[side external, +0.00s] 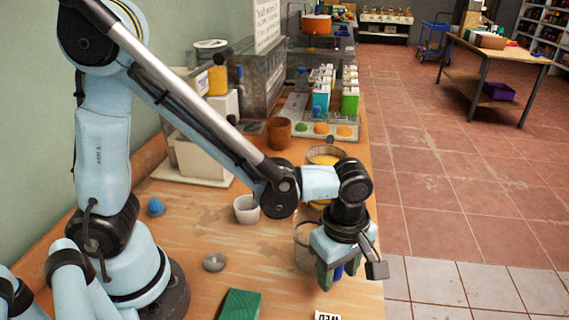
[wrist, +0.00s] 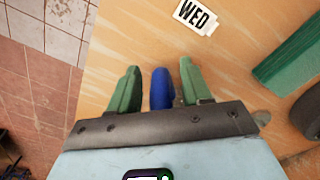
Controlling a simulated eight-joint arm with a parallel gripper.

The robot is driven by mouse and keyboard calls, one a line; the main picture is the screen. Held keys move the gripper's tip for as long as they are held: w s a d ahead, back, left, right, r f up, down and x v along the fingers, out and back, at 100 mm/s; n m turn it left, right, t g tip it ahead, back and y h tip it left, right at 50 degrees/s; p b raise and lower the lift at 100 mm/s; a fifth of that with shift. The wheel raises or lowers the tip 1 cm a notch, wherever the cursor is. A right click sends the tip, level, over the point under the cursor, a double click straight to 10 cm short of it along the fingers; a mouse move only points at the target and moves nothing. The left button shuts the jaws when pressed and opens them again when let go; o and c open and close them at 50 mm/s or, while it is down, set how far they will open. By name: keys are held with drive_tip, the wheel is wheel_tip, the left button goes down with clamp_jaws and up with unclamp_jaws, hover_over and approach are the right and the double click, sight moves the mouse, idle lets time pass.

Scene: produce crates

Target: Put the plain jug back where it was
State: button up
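My gripper (side external: 337,277) is low over the front right part of the wooden table, pointing down. In the wrist view its two green fingers (wrist: 160,68) stand apart, with an upright-looking blue thing (wrist: 161,90) between them. Gaps show beside the blue thing, so the fingers do not look closed on it. I cannot tell whether it is part of a jug. A pale container (side external: 302,236), perhaps a jug, stands just behind my gripper and is partly hidden by it. Another container with yellow contents (side external: 326,156) stands farther back, partly behind my arm. I cannot tell which is the plain jug.
A white cup (side external: 246,209), a brown cup (side external: 279,134) and a small grey round thing (side external: 214,262) stand on the table. A green block (side external: 240,305) and a WED card (wrist: 195,15) lie near the front. The table's right edge drops to the tiled floor (side external: 450,210).

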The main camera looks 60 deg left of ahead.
wheel_tip(320, 180, up, 12)
drive_tip(key=shift+s+a+r, duration=0.1)
drive_tip(key=shift+s+r, duration=0.05)
drive_tip(key=a+f+m+t, duration=0.1)
drive_tip(key=a+m+t, duration=0.6)
drive_tip(key=a+m, duration=0.9)
drive_tip(key=shift+s+f+m, duration=0.15)
drive_tip(key=shift+s+m, duration=0.3)
drive_tip(key=shift+m, duration=0.05)
